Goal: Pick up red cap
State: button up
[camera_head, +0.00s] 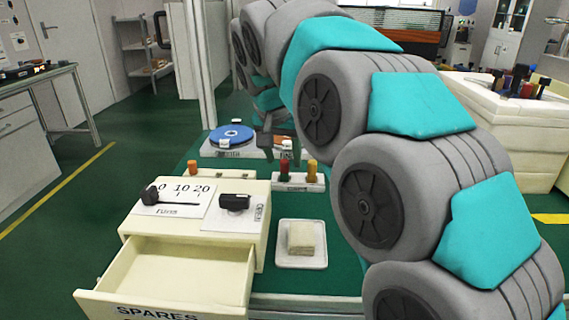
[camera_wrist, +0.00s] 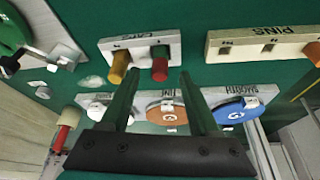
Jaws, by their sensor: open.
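The red cap (camera_wrist: 160,64) stands upright in the white caps block (camera_wrist: 140,42), beside a yellow-orange cap (camera_wrist: 120,66). In the head view the red cap (camera_head: 284,168) is at the left end of the caps block (camera_head: 298,187), and the orange-topped cap (camera_head: 311,170) is to its right. My gripper (camera_wrist: 159,74) is open and empty. In the wrist view its fingertips reach towards the caps block, with the red cap between and just beyond them. The gap to it is unclear. In the head view my gripper (camera_head: 279,146) is small and dark above and behind the red cap.
A pins block (camera_head: 207,176) stands left of the caps. A blue disc (camera_head: 231,136) lies on the rear stand, and an orange disc (camera_wrist: 167,112) shows under my fingers. An open drawer cabinet (camera_head: 140,240) and a white tray (camera_head: 301,262) are in front. My arm fills the right.

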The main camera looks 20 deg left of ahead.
jog(key=shift+w+f, duration=0.2)
jog(key=shift+f, duration=0.2)
jog(key=shift+c, duration=0.3)
grip_shut()
